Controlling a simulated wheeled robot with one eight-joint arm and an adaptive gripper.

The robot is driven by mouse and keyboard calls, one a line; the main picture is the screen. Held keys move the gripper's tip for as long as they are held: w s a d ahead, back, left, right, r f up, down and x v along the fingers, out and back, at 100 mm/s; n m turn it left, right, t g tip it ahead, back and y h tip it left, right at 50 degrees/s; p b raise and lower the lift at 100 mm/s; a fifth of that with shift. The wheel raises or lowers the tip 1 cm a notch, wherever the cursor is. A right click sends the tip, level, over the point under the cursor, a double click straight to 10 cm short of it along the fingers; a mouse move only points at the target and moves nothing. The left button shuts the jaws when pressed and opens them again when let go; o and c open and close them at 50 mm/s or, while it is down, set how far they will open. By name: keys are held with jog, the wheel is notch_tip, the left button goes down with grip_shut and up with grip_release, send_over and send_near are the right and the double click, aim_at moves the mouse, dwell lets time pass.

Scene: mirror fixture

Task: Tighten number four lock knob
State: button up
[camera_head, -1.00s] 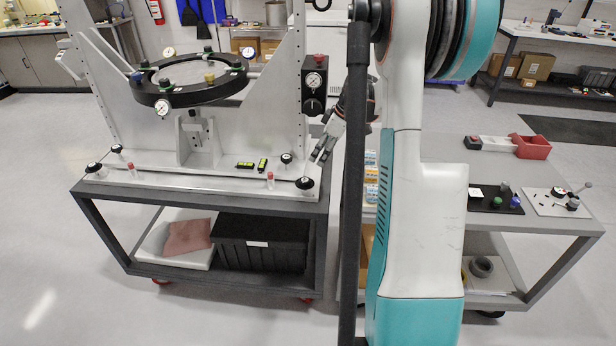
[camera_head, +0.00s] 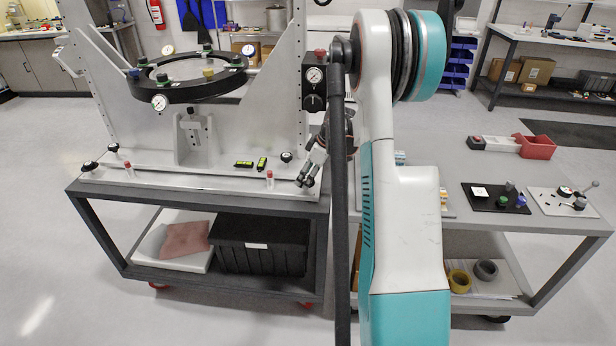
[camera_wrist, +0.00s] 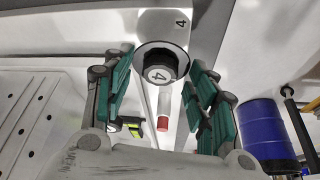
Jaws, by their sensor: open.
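My gripper is open and points down at the knob; I see no contact. In the head view my gripper (camera_head: 307,178) is at the front right corner of the white fixture base (camera_head: 215,182), where it hides knob four. A digit 4 is marked on the base beside the knob.
A red-tipped pin (camera_wrist: 163,122) stands close to the knob, and it also shows in the head view (camera_head: 269,179). Other black knobs sit on the base, one at the back right (camera_head: 286,157).

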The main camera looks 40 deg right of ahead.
jog(key=c, duration=1)
jog(key=shift+c, duration=0.2)
